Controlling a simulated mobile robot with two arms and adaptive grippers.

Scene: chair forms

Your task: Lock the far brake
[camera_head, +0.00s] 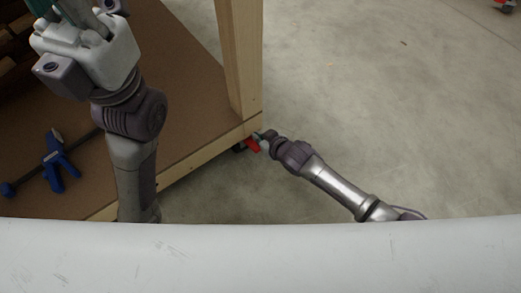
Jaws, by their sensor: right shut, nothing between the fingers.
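A caster with a red brake lever (252,145) sits under the corner of the wooden workbench frame (190,168), at the foot of its post. My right gripper (262,136) is shut and empty beside this caster, very close to the red lever. Whether they touch cannot be told. The caster's wheel is mostly hidden under the frame. My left gripper (72,10) is at the top left above the lower shelf, away from the caster. Its fingertips are cut off by the picture edge, so its opening cannot be told.
The brown lower shelf (195,85) carries a blue clamp (55,160). The wooden post (240,60) rises beside the caster. Another red caster part (507,5) shows at the top right edge. The concrete floor (400,110) to the right is clear.

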